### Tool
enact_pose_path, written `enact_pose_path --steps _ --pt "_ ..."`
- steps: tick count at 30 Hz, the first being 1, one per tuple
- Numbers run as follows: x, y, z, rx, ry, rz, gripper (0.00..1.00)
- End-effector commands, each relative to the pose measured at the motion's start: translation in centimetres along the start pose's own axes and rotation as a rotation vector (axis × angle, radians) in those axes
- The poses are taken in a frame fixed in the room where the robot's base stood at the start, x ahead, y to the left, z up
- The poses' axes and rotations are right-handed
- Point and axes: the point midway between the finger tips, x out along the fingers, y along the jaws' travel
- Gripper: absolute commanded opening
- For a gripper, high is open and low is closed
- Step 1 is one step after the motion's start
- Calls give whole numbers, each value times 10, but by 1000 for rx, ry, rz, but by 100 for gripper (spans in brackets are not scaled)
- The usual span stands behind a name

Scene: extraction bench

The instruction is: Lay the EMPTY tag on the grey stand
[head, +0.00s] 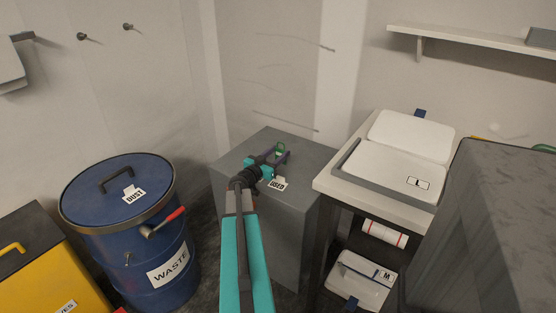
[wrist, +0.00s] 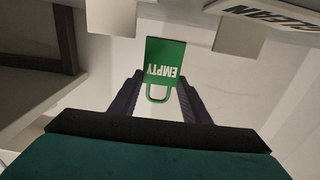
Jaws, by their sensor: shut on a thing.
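The green EMPTY tag (wrist: 165,58) is between the two dark fingers of my gripper (wrist: 161,92) in the wrist view. Its lettering appears upside down and its loop end points toward the gripper. My gripper (head: 280,157) is shut on the tag, which shows as a small green patch (head: 281,149) in the head view. The grey stand (head: 236,174) is a tall block in the middle of the head view. My gripper and the tag appear over its top; the height gap cannot be told.
A white USED label (head: 278,184) is at the stand's front right edge. A blue waste drum (head: 100,235) stands left. A pale bench (head: 335,187) with a lidded white box (head: 395,172) stands right. A dark grey block (head: 490,230) fills the lower right. A CLEAN label (wrist: 275,12) shows in the wrist view.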

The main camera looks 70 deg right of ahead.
Motion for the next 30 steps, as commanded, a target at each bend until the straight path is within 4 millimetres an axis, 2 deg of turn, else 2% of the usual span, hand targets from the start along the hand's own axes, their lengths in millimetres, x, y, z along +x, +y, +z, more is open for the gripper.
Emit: enact_pose_path --steps 3,7,21,22,25,30 --pt "0 0 16 -1 -2 0 22" --pt "0 0 27 -1 0 0 22" --pt "0 0 31 0 0 0 22" --pt "0 0 31 0 0 0 44" --pt "0 0 31 1 0 0 61" --pt "0 0 31 0 0 0 62"
